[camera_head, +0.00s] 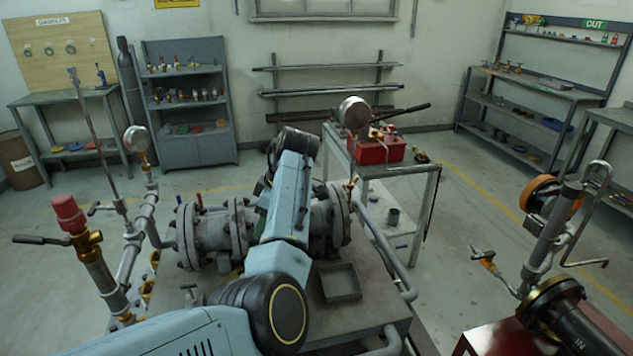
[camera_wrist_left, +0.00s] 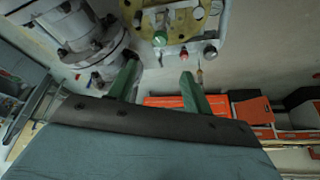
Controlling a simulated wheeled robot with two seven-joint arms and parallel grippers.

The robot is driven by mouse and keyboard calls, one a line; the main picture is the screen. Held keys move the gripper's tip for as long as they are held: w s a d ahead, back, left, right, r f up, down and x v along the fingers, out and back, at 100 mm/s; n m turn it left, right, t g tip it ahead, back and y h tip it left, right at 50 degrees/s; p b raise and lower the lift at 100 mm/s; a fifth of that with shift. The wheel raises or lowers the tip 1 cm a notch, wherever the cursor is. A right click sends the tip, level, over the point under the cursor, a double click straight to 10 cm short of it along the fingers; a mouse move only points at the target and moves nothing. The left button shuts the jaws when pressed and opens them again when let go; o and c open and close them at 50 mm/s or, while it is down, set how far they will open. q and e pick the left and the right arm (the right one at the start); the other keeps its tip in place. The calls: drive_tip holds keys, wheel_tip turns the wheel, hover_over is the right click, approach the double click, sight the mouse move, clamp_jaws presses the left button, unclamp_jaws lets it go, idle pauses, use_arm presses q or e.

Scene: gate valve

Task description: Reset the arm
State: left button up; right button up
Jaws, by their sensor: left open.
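My left arm reaches in from the bottom left of the head view and crosses over the grey flanged valve pipe (camera_head: 213,238). It hides the middle of that pipe, and my left gripper's fingertips are hard to make out there. In the left wrist view my left gripper (camera_wrist_left: 158,82) shows two green fingers spread apart with nothing between them. A grey flanged part (camera_wrist_left: 78,28) lies beyond the left finger, and a yellow plate with a green knob (camera_wrist_left: 160,38) lies ahead of the gap. My right gripper is in neither view.
A grey open tray (camera_head: 341,283) rests on the bench beside my arm. A red box (camera_head: 380,150) sits on a small table behind. Upright pipework with a red cap (camera_head: 68,212) stands at left. Another pipe assembly (camera_head: 550,235) stands at right.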

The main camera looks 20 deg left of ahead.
use_arm(q)
drive_tip(key=shift+f, duration=0.1)
drive_tip(key=s+a+f+m+t, duration=0.1)
drive_tip(key=s+a+f+m, duration=0.2)
drive_tip(key=s+f+m, duration=0.35)
drive_tip(key=s+a+f+m+t, duration=0.1)
drive_tip(key=s+a+f+m, duration=0.15)
drive_tip(key=s+f, duration=0.65)
drive_tip(key=s+d+m+t+h, duration=0.1)
drive_tip(key=s+d+m+h, duration=0.1)
drive_tip(key=s+d+m, duration=0.6)
drive_tip(key=s+d+m+t+h, duration=0.1)
drive_tip(key=s+d+m+h, duration=0.25)
drive_tip(key=s, duration=0.85)
wheel_tip(320, 180, down, 28)
drive_tip(key=s+g+b, duration=0.1)
drive_tip(key=b, duration=0.4)
drive_tip(key=s+a+f+g+b, duration=0.1)
drive_tip(key=s+a+f+b, duration=0.1)
drive_tip(key=s+f, duration=1.4)
wheel_tip(320, 180, down, 4)
drive_tip(key=shift+s+r+m+g+y+b, duration=0.15)
drive_tip(key=shift+s+m+g+y+b, duration=0.25)
drive_tip(key=shift+b, duration=0.4)
